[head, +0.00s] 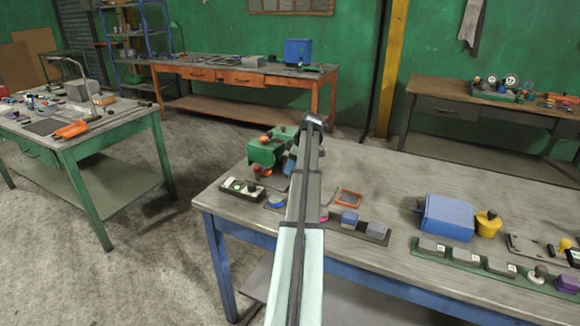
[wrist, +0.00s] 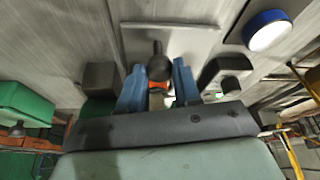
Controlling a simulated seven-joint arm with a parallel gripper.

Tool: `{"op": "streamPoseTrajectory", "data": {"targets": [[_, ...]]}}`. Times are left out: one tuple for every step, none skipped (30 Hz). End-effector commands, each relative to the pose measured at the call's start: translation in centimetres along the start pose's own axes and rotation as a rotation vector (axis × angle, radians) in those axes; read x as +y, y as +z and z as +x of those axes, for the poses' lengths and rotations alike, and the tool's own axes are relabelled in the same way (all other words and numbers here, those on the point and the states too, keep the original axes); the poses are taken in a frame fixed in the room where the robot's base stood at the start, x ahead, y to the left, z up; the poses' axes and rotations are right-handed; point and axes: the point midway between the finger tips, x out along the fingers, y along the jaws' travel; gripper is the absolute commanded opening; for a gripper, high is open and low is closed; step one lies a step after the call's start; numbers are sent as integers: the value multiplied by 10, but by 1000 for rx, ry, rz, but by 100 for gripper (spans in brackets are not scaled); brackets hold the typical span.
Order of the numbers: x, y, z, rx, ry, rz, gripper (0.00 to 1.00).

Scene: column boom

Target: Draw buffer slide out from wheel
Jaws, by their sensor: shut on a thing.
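A green machine (head: 262,153) with orange-red knobs stands at the far left corner of the near bench. My gripper (head: 290,160) is beside its right side, mostly hidden by my own arm. In the wrist view, my gripper's blue fingers (wrist: 158,72) are closed around a dark round-ended handle (wrist: 157,62), with an orange part just behind it. This handle seems to be the buffer slide's. I cannot make out the wheel or how far the slide is from it.
A switch box (head: 241,188) sits at the bench's left edge. An orange-framed tray (head: 348,197), a blue box (head: 446,217) and a yellow knob (head: 488,223) lie to the right. The bench behind them is clear. A blue-sided round button (wrist: 267,30) shows in the wrist view.

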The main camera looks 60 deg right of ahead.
Motion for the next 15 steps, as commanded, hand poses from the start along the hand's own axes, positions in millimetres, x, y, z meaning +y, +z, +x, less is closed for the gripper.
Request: {"op": "streamPoseTrajectory", "data": {"targets": [[0, 0, 0, 0, 0, 0, 5], [0, 0, 0, 0, 0, 0, 2], [0, 0, 0, 0, 0, 0, 0], [0, 0, 0, 0, 0, 0, 0], [0, 0, 0, 0, 0, 0, 0], [0, 0, 0, 0, 0, 0, 0], [0, 0, 0, 0, 0, 0, 0], [0, 0, 0, 0, 0, 0, 0], [0, 0, 0, 0, 0, 0, 0], [0, 0, 0, 0, 0, 0, 0], [0, 0, 0, 0, 0, 0, 0], [-1, 2, -1, 0, 0, 1, 0], [-1, 4, -2, 0, 0, 1, 0], [-2, 7, -3, 0, 0, 2, 0], [-4, 14, -6, -1, 1, 3, 0]]}}
